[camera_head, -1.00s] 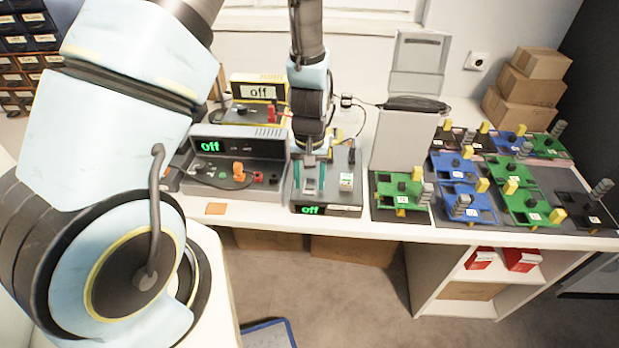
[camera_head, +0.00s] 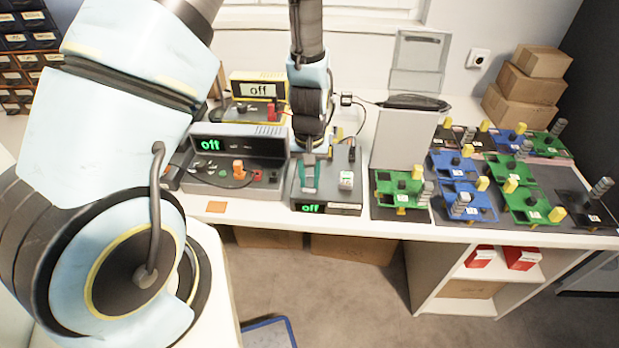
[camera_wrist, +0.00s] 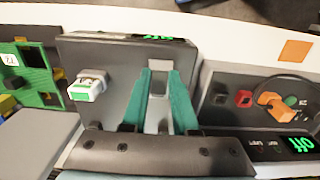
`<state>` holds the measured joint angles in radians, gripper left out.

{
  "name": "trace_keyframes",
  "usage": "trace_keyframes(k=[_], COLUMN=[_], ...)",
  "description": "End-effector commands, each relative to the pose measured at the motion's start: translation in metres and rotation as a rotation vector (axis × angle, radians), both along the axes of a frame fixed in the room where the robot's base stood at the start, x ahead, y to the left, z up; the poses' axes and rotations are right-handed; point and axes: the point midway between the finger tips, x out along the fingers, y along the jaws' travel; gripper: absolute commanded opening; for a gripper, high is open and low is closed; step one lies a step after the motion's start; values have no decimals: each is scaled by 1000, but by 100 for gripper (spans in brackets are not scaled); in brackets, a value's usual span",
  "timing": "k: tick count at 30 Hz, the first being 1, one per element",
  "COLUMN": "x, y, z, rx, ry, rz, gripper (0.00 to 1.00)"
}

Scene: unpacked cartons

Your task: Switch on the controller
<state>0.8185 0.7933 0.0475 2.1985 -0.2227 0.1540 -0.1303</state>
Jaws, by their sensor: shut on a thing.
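A dark grey box, the controller (camera_head: 333,198), stands at the front edge of the table, with green "off" on its front display. Its top also shows in the wrist view (camera_wrist: 115,57). My gripper (camera_head: 310,186) points down over it. In the wrist view, the teal fingers of my gripper (camera_wrist: 159,78) are closed around a light grey lever (camera_wrist: 159,98) on the box top. The fingers hide part of the lever. A white block with a green part (camera_wrist: 87,87) sits beside it on the same box, and shows in the head view (camera_head: 346,180).
Left stands a grey unit (camera_head: 240,147) reading "off", with an orange plug (camera_head: 238,167) and a cable. A green board (camera_head: 401,188) and several other boards lie to the right. A tall grey panel (camera_head: 400,142) stands close right.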

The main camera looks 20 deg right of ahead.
Motion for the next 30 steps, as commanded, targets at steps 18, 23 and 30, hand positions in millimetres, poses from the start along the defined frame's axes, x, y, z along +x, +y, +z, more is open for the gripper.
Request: trace_keyframes(k=[18, 23, 30], x=[7, 8, 7], y=[-3, -3, -3], z=[2, 2, 2], rx=[101, 110, 110], ry=[218, 237, 236], rz=[1, 0, 0], gripper=[0, 0, 30])
